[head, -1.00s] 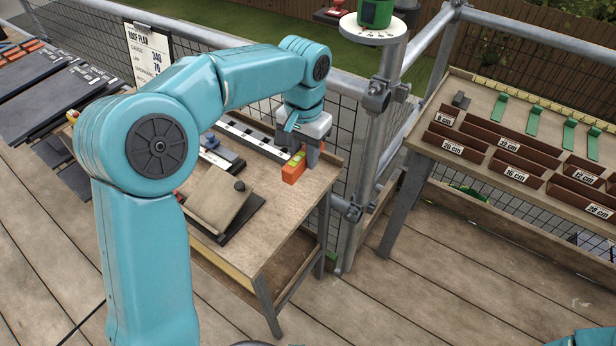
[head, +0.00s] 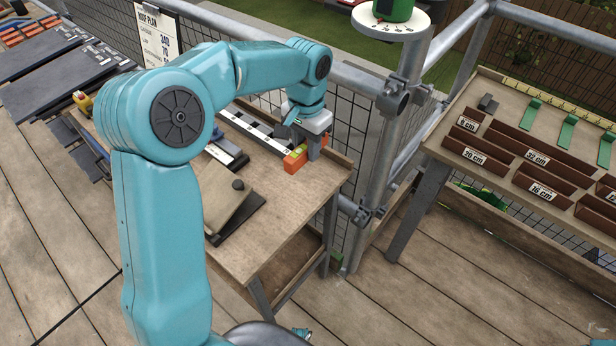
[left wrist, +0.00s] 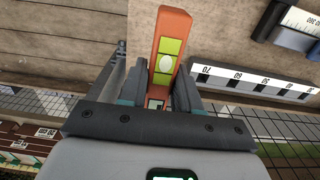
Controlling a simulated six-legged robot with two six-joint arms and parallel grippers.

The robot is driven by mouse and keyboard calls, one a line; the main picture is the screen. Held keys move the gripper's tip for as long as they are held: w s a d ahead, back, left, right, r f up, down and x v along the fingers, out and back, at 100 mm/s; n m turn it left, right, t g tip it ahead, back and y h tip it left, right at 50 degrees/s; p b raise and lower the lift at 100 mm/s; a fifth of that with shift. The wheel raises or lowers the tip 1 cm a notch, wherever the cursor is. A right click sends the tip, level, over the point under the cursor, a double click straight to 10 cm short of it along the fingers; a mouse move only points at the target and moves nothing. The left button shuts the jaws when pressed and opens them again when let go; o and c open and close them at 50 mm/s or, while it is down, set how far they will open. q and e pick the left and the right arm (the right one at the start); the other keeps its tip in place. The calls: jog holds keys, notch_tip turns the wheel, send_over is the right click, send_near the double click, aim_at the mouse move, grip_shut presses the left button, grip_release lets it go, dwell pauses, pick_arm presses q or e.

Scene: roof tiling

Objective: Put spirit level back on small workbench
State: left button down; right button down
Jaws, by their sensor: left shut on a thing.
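The orange spirit level (head: 294,160) with its yellow-green vial window is at the back right of the small workbench (head: 290,205). My left gripper (head: 307,147) is over the bench and shut on the spirit level. In the left wrist view the spirit level (left wrist: 168,55) stands out between the two fingers (left wrist: 160,95), over bare wood. Whether its underside touches the bench top is hidden. My right gripper is not clearly in view.
On the bench lie a black-and-white measuring rule (head: 255,127), a dark-and-white tool (head: 225,152) and a beige board with a knob (head: 228,205). A metal post (head: 395,120) rises behind the bench. A table with labelled brown bins (head: 500,150) stands at right.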

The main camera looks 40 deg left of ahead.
pick_arm(q)
send_over(306, 185)
notch_tip(306, 185, down, 6)
jog(key=shift+s+r, duration=0.15)
notch_tip(306, 185, down, 5)
jog(key=shift+d+r+b, duration=0.1)
jog(key=shift+b, duration=0.2)
jog(key=c, duration=0.8)
grip_release()
jog(key=shift+f, duration=0.2)
jog(key=shift+r, duration=0.1)
